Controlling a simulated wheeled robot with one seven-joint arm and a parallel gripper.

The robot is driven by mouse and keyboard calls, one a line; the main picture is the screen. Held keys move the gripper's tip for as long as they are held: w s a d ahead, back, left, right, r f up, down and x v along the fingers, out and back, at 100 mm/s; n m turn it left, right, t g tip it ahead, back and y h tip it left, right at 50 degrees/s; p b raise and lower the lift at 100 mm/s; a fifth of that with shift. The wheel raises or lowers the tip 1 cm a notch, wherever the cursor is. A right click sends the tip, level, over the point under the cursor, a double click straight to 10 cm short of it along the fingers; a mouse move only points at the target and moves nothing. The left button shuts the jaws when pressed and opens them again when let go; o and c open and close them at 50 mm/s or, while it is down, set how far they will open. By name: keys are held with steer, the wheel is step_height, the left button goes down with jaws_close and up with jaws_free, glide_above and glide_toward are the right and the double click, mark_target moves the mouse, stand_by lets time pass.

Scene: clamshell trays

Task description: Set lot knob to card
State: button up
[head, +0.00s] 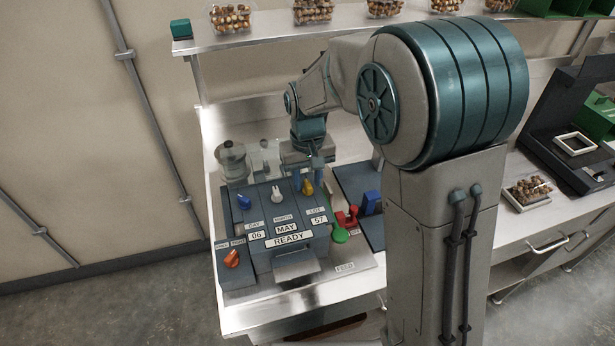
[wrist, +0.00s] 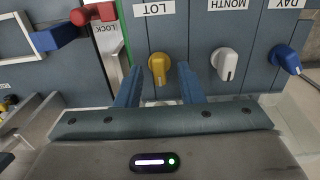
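The yellow lot knob (head: 308,187) is on the dark blue-grey machine panel (head: 262,222), above the window reading 57. In the wrist view the lot knob (wrist: 159,66) sits under the LOT label (wrist: 153,8). My gripper (wrist: 159,74) is open, with one blue finger on each side of the knob and visible gaps between. In the head view my gripper (head: 318,166) is just behind the knob, partly hidden by its own wrist. The other windows read 06, MAY and READY. I cannot make out a card with a lot number.
The white month knob (wrist: 225,63) and blue day knob (wrist: 286,58) are to the right in the wrist view. A red lock lever (head: 347,216) and green part (head: 340,234) are close right of the panel.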

steer(key=shift+f, duration=0.2)
steer(key=shift+c, duration=0.3)
jaws_close()
steer(key=shift+m, duration=0.4)
steer(key=m, duration=0.2)
steer(key=shift+m, duration=0.4)
steer(key=shift+m+b, duration=0.35)
steer(key=shift+m, duration=1.75)
